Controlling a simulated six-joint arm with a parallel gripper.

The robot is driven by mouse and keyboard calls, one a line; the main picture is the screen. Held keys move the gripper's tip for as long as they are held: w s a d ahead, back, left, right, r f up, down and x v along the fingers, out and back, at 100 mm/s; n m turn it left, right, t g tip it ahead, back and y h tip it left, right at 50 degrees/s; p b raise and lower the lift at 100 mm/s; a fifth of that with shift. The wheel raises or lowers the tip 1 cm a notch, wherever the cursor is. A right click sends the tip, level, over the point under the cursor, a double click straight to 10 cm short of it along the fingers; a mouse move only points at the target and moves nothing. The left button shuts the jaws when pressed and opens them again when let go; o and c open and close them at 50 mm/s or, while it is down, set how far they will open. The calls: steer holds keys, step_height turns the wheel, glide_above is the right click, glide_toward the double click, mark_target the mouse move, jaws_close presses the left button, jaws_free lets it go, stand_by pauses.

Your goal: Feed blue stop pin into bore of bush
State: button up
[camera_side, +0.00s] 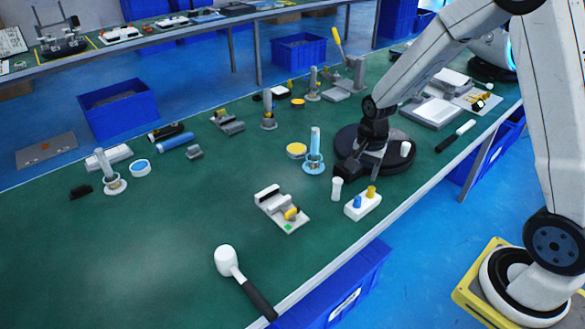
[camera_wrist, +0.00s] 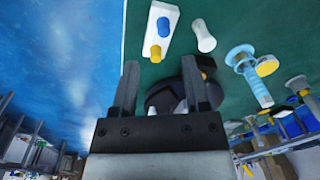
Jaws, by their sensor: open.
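The blue stop pin (camera_side: 357,202) stands in a white block (camera_side: 364,208) beside a yellow pin (camera_side: 371,191). In the wrist view the blue pin (camera_wrist: 164,27) and yellow pin (camera_wrist: 156,54) show on the block. A small white waisted cylinder (camera_side: 337,189) stands just left of the block; it may be the bush, but I see no bore clearly. It also shows in the wrist view (camera_wrist: 203,36). My gripper (camera_side: 370,173) is open behind the block, near a black round base. In the wrist view my gripper (camera_wrist: 160,64) has fingers wide apart, holding nothing.
A light blue column on a flanged base (camera_side: 314,155) and a yellow-topped disc (camera_side: 297,150) stand left of my gripper. A grey fixture (camera_side: 282,209) and a white-headed mallet (camera_side: 240,278) lie nearer the front. The bench's left front is clear.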

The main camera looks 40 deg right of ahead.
mark_target(358, 197)
steer(key=w+d+f+m, duration=0.1)
steer(key=m, duration=0.1)
steer(key=w+d+f+m, duration=0.1)
steer(key=d+f+m, duration=0.1)
steer(key=shift+w+d+g, duration=0.1)
steer(key=shift+g, duration=0.2)
steer(key=shift+f, duration=4.95)
jaws_close()
steer(key=shift+r, duration=3.5)
